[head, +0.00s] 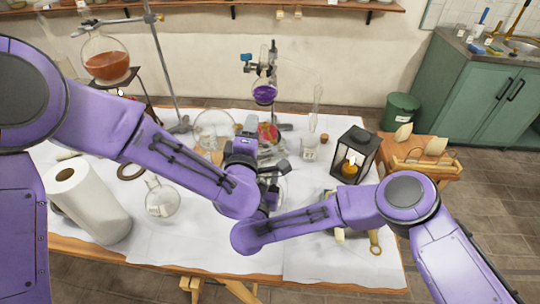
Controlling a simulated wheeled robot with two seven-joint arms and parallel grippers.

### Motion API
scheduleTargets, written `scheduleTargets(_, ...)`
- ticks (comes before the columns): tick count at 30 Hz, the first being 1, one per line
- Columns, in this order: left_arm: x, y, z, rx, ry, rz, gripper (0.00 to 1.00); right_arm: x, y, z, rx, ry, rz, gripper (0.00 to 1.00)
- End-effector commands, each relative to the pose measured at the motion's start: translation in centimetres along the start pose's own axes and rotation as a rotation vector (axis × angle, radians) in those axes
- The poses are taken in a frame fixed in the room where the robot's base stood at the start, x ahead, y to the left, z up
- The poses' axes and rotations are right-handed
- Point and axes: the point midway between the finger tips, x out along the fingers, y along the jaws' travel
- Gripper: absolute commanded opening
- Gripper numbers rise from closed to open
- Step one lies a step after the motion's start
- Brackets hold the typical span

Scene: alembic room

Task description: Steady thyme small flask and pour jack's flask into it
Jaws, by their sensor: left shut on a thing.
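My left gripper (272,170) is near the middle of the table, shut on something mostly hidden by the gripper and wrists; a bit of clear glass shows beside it. I cannot tell which flask this is. My right arm comes in from the right, and its wrist is bent close below the left one. Its fingers are hidden, so I cannot tell what they hold. A clear round flask (160,198) with a small label stands at the left of the table, apart from both grippers. A small labelled glass vessel (309,150) stands right of the middle. The labels are too small to read.
A paper towel roll (88,205) stands at the front left. A black lantern (355,155) stands at the right. Stands hold a flask of orange liquid (106,65) and one of purple liquid (264,93) at the back. The white cloth (180,243) is clear at the front.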

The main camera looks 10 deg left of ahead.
Motion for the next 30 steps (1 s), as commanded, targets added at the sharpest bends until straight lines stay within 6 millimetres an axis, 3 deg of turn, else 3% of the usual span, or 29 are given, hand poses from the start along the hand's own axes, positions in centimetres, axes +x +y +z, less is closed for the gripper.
scheduleTargets(30,0.02,0.33,0.14,0.072,0.000,0.003,0.00,0.00,0.00,0.01,0.000,0.000,0.000,0.06)
